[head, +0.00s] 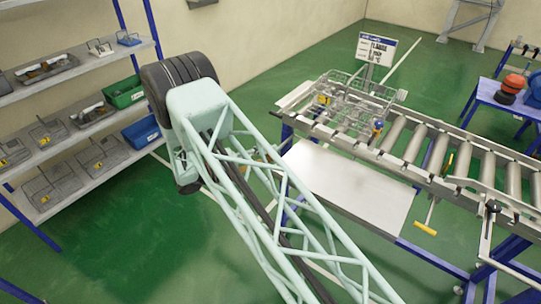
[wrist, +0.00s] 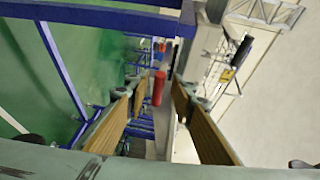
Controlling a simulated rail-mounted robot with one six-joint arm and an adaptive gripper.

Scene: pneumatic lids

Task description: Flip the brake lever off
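A lever with a yellow grip (head: 425,229) hangs below the near side of the roller conveyor (head: 470,185) in the head view. I cannot tell for certain that it is the brake lever. My gripper (wrist: 159,92) shows in the wrist view with its two wood-coloured finger pads apart and nothing held between them. A red cylinder (wrist: 158,88) appears in the gap, farther off beyond the fingers. In the head view my arm stands left of the conveyor, well away from the yellow grip, and my gripper cannot be made out there.
A bare metal plate (head: 345,188) lies beside the conveyor's near side. Wire baskets (head: 345,105) sit at its far left end, by a sign (head: 376,50). A shelf (head: 75,125) with trays and bins stands left. A blue table (head: 500,97) stands right. Green floor lies between.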

